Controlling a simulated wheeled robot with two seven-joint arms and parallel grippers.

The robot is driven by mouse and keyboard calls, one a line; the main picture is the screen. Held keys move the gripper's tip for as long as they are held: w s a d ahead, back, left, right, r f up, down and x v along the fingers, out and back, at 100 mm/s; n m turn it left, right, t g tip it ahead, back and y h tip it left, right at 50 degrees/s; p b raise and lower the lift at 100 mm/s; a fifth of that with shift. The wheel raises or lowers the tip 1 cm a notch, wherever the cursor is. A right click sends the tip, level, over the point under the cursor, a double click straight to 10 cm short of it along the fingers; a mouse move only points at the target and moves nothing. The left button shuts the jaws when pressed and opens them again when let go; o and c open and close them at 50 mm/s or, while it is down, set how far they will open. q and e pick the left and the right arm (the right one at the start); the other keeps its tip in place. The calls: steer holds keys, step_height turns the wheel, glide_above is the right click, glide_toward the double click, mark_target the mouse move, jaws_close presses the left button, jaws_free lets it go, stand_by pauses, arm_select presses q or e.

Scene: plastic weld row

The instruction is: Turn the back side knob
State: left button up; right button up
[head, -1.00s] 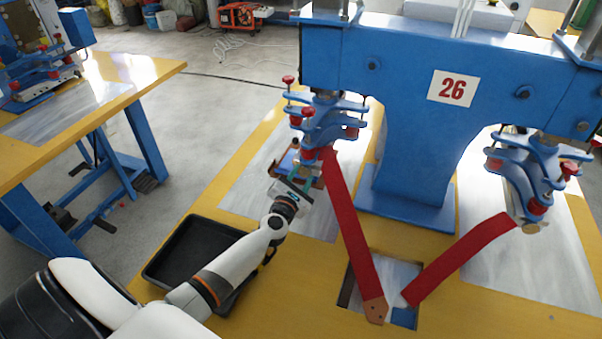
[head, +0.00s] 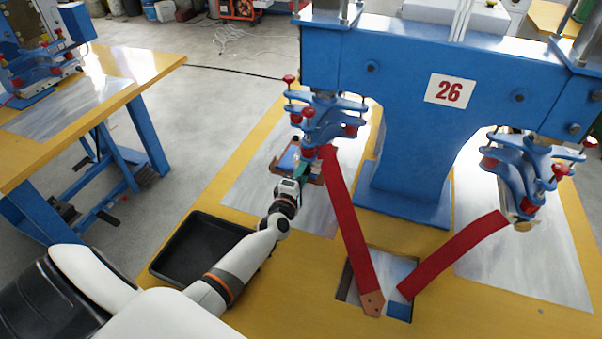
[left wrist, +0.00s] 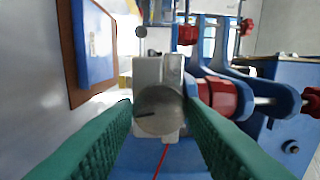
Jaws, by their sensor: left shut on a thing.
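The blue press (head: 400,110) marked 26 carries a left clamp head (head: 325,115) with several red knobs. My left gripper (head: 301,173) is at the lower front of this head, beside the top of a red strap. In the left wrist view its green-padded fingers lie on both sides of a round grey metal knob (left wrist: 159,110) with a dark slot mark, and it is shut on it. The knob sits in front of a light metal block (left wrist: 158,70). In the head view the gripper hides this knob. My right gripper is not in view.
Red straps (head: 352,230) run from both clamp heads to a cutout in the yellow table (head: 310,290). A blue block on a brown plate (head: 285,160) is close left of my gripper. A black tray (head: 165,265) lies under my left arm. A right clamp head (head: 525,170) is farther off.

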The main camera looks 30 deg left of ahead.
arm_select(q)
steer(key=shift+d+f+m+p, duration=0.1)
steer(key=shift+m+p, duration=1.65)
steer(key=shift+m, duration=7.55)
steer(key=o, duration=1)
steer(key=b+v, duration=0.1)
steer(key=v, duration=1.1)
steer(key=shift+s, duration=0.1)
